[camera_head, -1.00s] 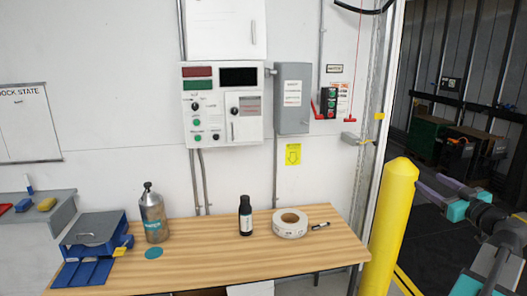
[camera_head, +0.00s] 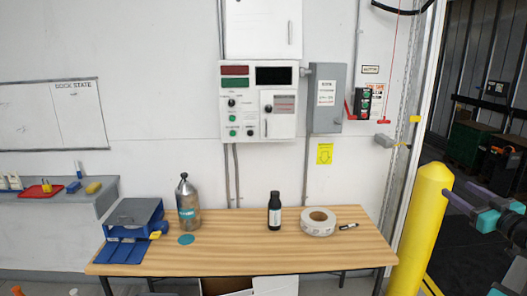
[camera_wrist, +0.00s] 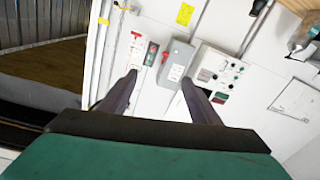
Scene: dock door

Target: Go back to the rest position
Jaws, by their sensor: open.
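My gripper (camera_wrist: 159,77) shows in the wrist view with its two dark fingers spread apart and nothing between them. Beyond the fingers are the wall, the grey switch box (camera_wrist: 176,62) and the control panel (camera_wrist: 218,75), upside down in this view. In the head view, part of my arm with teal and purple parts is at the right edge, in front of the dark doorway and right of the yellow post (camera_head: 422,225). The gripper is clear of the table and of the wall fittings. The rest of the arm is cut off by the frame.
The wooden table (camera_head: 260,242) bears a metal bottle (camera_head: 189,205), a black bottle (camera_head: 274,212), a tape roll (camera_head: 317,222), a marker (camera_head: 348,226) and a blue box (camera_head: 134,220). A grey shelf (camera_head: 85,198) is at left. The control panel (camera_head: 262,102) is on the wall.

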